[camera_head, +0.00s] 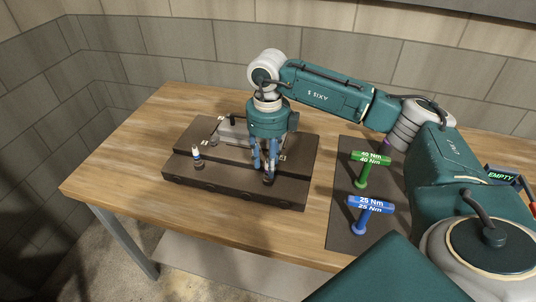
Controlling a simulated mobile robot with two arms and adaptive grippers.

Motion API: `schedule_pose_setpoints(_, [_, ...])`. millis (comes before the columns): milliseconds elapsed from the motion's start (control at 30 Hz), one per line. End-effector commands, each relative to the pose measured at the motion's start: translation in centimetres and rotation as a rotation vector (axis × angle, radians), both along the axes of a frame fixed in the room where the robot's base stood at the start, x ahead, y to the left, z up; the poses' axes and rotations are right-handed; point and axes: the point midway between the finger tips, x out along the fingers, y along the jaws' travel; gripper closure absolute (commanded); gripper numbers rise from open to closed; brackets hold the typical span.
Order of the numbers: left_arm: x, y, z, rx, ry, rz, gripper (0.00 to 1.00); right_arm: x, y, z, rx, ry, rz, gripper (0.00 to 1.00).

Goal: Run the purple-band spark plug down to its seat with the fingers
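A dark engine block (225,188) lies on the wooden bench. My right gripper (266,177) points down over its right part, fingertips at a dark round well near the front. The fingers hide whatever is between them, so I cannot see a purple band or tell whether they grip a plug. A white spark plug (197,152) with a dark blue band stands upright in a well at the block's left. My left gripper is out of view.
A dark mat (345,238) right of the block holds a green 40 Nm tool (363,174) and a blue 25 Nm tool (362,217). A purple bit shows behind my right arm. An "EMPTY" sign (501,176) stands far right. The bench's left end (105,180) is clear.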

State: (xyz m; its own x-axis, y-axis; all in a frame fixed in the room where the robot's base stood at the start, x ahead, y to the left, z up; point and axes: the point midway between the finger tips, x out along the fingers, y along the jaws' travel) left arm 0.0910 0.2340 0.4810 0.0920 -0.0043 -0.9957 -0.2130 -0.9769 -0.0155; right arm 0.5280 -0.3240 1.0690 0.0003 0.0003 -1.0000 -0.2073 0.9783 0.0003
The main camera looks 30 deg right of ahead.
Motion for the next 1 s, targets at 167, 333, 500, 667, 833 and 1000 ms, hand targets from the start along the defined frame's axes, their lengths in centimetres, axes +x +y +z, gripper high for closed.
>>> schedule_pose_setpoints(167, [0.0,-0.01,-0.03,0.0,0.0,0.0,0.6,-0.01,-0.02,-0.02,0.0,0.0,0.0,0.67])
schedule_pose_setpoints(333, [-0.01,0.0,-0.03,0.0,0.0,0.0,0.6,-0.01,-0.02,0.0,0.0,0.0,0.0,1.0])
schedule_pose_setpoints(500, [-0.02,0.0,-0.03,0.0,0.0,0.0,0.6,-0.01,-0.02,0.02,0.0,0.001,0.0,1.0])
schedule_pose_setpoints(667, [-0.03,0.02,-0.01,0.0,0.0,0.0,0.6,-0.01,-0.01,0.02,0.0,0.001,-0.046,1.0])
schedule_pose_setpoints(833, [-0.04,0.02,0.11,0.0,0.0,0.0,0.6,0.0,-0.01,0.02,-0.001,0.001,-0.303,1.0])
schedule_pose_setpoints(1000, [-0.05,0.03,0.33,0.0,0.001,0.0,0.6,0.01,0.03,0.03,0.001,0.001,-0.587,1.0])
